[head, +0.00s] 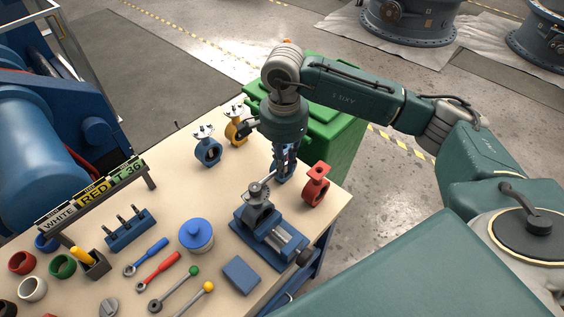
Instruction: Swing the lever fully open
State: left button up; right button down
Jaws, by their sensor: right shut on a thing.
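A dark grey butterfly valve (258,212) stands upright in the blue vise (270,240) near the table's right edge. Its lever (266,181) runs from the valve's top up and right to my right gripper. My right gripper (283,172) points down from above and is shut on the lever's outer end, which the fingers largely hide. My left gripper is not in view.
A red valve (315,187) stands close right of the gripper. Blue (207,152) and yellow (236,130) valves stand at the back. Loose levers (176,288), a blue-lidded pot (196,236) and a blue box (241,274) lie left and in front of the vise. A green bin (335,125) is beyond the table.

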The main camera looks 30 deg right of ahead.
jog(key=s+a+m+b, duration=0.2)
jog(key=s+a+m, duration=0.2)
jog(key=m, duration=0.6)
jog(key=s+a+m+b, duration=0.2)
jog(key=s+a+m, duration=0.2)
jog(key=s+m, duration=0.3)
jog(key=shift+s+a+m+b, duration=0.25)
jog(key=shift+a+m+b, duration=0.15)
jog(key=shift+m, duration=1.6)
dwell(0.9)
jog(key=c, duration=1.6)
grip_release()
jog(key=shift+r, duration=0.1)
